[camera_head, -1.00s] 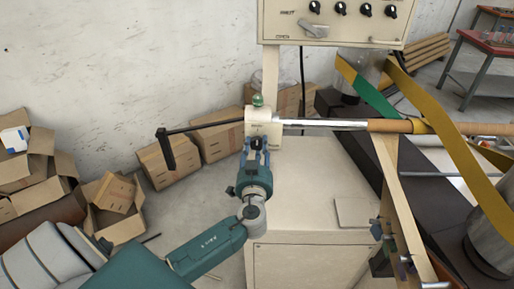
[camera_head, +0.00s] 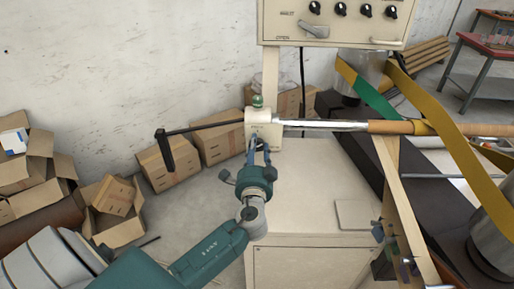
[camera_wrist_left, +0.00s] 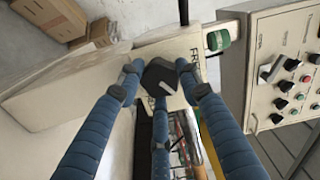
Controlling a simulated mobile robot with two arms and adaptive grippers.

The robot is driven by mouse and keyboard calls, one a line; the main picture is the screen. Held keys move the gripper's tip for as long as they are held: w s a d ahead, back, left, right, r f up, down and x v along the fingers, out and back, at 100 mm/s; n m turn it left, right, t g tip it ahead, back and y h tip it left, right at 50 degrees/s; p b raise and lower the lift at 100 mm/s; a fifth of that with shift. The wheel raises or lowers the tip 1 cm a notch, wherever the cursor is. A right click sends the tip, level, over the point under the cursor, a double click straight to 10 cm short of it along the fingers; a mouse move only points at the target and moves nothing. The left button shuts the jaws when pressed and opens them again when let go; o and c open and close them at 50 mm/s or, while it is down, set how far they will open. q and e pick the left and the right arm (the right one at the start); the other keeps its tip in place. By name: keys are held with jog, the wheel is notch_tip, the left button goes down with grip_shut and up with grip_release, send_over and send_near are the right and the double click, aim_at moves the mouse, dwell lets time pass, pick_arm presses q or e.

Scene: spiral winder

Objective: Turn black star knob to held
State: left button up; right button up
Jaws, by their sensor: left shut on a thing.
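The black star knob (camera_wrist_left: 160,76) sits between the blue fingers of my left gripper (camera_wrist_left: 158,80) in the left wrist view. It is on the cream bearing housing, whose lettering is partly covered by the fingers and knob. In the head view my left gripper (camera_head: 260,145) reaches up to the front of the cream housing (camera_head: 262,116), and its fingers hide most of the knob. The gripper is shut on the knob. My right gripper is in neither view.
A green button (camera_head: 257,100) tops the housing. A black crank handle (camera_head: 166,150) sticks out left and a metal shaft (camera_head: 330,124) runs right. A control panel (camera_head: 335,20) hangs above. The cream cabinet (camera_head: 310,190) stands below; cardboard boxes (camera_head: 168,168) lie left.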

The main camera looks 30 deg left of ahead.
pick_arm(q)
jog(key=m+p, duration=0.4)
jog(key=m, duration=0.7)
jog(key=shift+a, duration=0.1)
jog(key=shift+m, duration=0.4)
jog(key=o, duration=1.1)
jog(key=shift+o, duration=0.2)
jog(key=v, duration=1.2)
